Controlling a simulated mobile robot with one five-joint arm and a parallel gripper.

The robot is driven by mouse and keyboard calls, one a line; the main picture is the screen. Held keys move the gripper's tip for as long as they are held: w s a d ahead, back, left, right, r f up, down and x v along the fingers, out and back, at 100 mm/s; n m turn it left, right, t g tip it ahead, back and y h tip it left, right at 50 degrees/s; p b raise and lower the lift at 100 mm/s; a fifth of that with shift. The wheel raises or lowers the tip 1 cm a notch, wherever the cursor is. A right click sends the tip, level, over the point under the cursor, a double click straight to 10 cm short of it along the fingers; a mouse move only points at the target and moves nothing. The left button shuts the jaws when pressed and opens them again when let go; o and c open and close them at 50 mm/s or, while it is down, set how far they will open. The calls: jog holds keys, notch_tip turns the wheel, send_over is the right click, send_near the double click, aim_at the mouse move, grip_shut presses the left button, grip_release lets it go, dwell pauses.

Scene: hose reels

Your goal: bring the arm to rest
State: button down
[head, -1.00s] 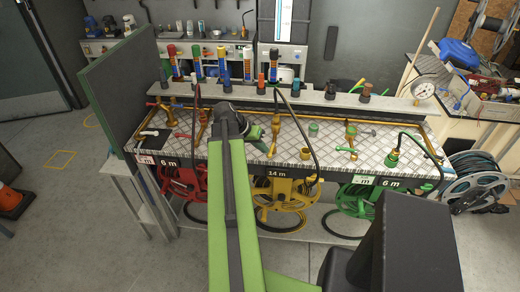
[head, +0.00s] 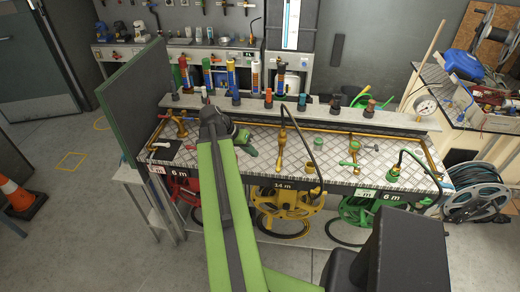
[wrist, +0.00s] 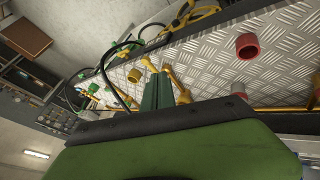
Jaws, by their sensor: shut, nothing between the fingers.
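My arm (head: 225,195), green with a dark stripe, reaches forward from the bottom of the head view over a chequer-plate bench (head: 325,165). My gripper (head: 251,150) is at its far end, above the left half of the bench. It is shut and holds nothing. In the wrist view the green fingers (wrist: 158,88) lie together, with the plate and yellow pipework behind them. I cannot tell the exact height of the fingers above the plate.
Red, yellow (head: 287,205) and green hose reels hang under the bench. Brass taps (head: 280,150) and bent hoses stand on it. A dark upright panel (head: 136,100) closes its left end. A pressure gauge (head: 426,107) is at right. An orange cone (head: 20,195) stands on open floor.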

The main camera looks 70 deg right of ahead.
jog(key=shift+v, duration=0.8)
jog(key=shift+f, duration=0.1)
jog(key=w+a+f+n+t+b, duration=0.2)
jog(key=w+a+f+n, duration=0.15)
jog(key=w+a, duration=0.9)
jog(key=w+a+f+n+t+b, duration=0.2)
jog(key=w+a+n, duration=0.2)
jog(key=w+a, duration=0.9)
jog(key=w+a+f+n+y, duration=0.2)
jog(key=a+n, duration=0.3)
jog(key=a, duration=0.9)
jog(key=w+a+f+n+t+y+b, duration=0.1)
jog(key=a+n, duration=0.5)
jog(key=a, duration=0.8)
jog(key=shift+w+a+f+y, duration=0.35)
jog(key=shift+w+f+y, duration=0.2)
jog(key=shift+w, duration=0.65)
jog(key=shift+d+n, duration=0.15)
jog(key=shift+n, duration=0.1)
